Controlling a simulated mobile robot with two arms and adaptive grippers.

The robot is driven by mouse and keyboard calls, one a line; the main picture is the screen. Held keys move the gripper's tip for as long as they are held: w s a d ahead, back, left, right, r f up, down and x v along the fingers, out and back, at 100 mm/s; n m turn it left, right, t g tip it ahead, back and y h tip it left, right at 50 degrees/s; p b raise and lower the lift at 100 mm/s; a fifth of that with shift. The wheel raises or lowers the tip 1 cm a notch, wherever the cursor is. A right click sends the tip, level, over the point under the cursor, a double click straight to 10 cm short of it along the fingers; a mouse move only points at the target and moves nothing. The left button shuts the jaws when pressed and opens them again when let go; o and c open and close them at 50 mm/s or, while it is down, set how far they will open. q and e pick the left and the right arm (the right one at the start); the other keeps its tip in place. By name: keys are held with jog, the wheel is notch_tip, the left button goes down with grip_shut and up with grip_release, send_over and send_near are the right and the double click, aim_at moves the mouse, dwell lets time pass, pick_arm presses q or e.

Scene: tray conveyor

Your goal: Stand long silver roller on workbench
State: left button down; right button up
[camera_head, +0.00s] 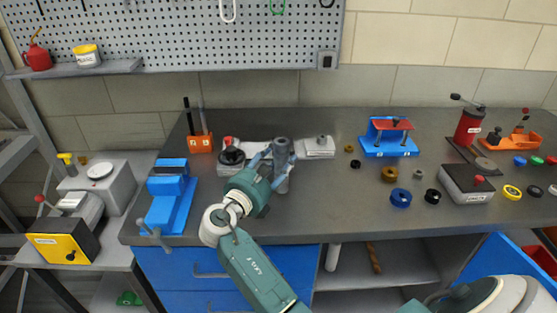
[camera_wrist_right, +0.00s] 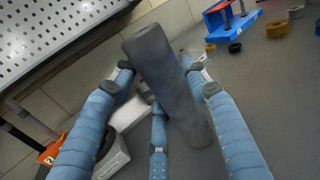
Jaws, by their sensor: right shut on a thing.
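The long silver roller (camera_head: 283,165) is a grey cylinder, roughly upright above the middle of the workbench (camera_head: 330,180). My right gripper (camera_head: 272,162) is shut around it from the front left. In the right wrist view the roller (camera_wrist_right: 168,85) stands between the blue fingers of the gripper (camera_wrist_right: 165,78), slightly tilted in the picture. Its lower end is near the bench surface, and I cannot tell whether it touches. My left gripper is not in view.
A blue vise (camera_head: 172,195) stands to the left, with a black-topped device (camera_head: 231,157) and a white block (camera_head: 319,146) close around the roller. A blue stand (camera_head: 390,138), several rings and a red press (camera_head: 469,124) are to the right. The bench front right of the roller is clear.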

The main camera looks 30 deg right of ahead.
jog(key=shift+f, duration=0.15)
jog(key=shift+f, duration=0.15)
jog(key=o, duration=1.4)
jog(key=shift+o, duration=0.2)
